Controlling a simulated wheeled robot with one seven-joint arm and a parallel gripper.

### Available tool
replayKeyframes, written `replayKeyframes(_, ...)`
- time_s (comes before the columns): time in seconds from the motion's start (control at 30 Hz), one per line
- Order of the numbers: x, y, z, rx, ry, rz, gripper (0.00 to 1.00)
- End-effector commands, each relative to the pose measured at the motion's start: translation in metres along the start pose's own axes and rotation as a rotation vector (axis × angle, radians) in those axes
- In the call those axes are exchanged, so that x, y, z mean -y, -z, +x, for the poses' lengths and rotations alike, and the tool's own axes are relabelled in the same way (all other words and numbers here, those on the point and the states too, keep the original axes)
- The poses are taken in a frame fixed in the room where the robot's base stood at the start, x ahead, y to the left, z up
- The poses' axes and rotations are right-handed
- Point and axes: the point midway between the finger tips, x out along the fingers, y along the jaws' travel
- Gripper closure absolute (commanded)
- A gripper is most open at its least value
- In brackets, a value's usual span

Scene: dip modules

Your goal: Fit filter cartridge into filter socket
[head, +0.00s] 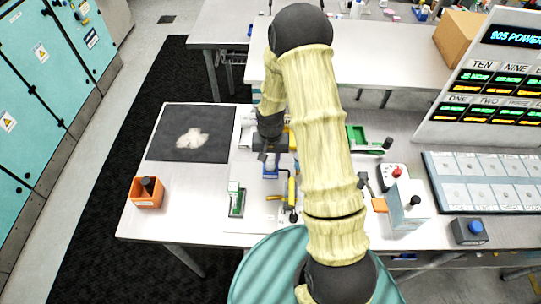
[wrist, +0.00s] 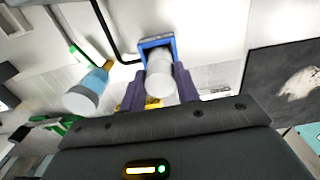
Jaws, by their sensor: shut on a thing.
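The filter cartridge (wrist: 159,82) is a white-grey cylinder between the two dark purple fingers of my gripper (wrist: 160,88), which is shut on it. In the wrist view its far end lines up with the blue square frame of the filter socket (wrist: 169,40). The cartridge overlaps the frame's opening, and I cannot tell how deep it sits. In the head view my gripper (head: 271,158) is over the middle of the table, just above a small blue part, the socket (head: 271,174). My arm and gripper hide most of the cartridge there.
A white cylinder with a blue band (wrist: 90,88) stands left of the gripper in the wrist view, near a black bent tube (wrist: 104,30). In the head view, a yellow-handled part (head: 291,190) and a green-edged module (head: 236,201) are close by. An orange box (head: 147,193) sits left.

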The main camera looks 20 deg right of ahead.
Motion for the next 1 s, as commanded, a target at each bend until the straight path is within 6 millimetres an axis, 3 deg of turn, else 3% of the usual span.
replayKeyframes(0.43, -0.0015, 0.0004, 0.0085, 0.000, 0.000, 0.003, 0.95)
replayKeyframes(0.47, -0.0016, 0.0004, 0.0083, 0.000, 0.000, 0.003, 0.67)
replayKeyframes(0.57, -0.0015, 0.0004, 0.0073, 0.000, 0.000, 0.003, 0.47)
replayKeyframes(1.0, -0.0008, 0.0008, 0.0018, -0.002, 0.001, 0.001, 0.47)
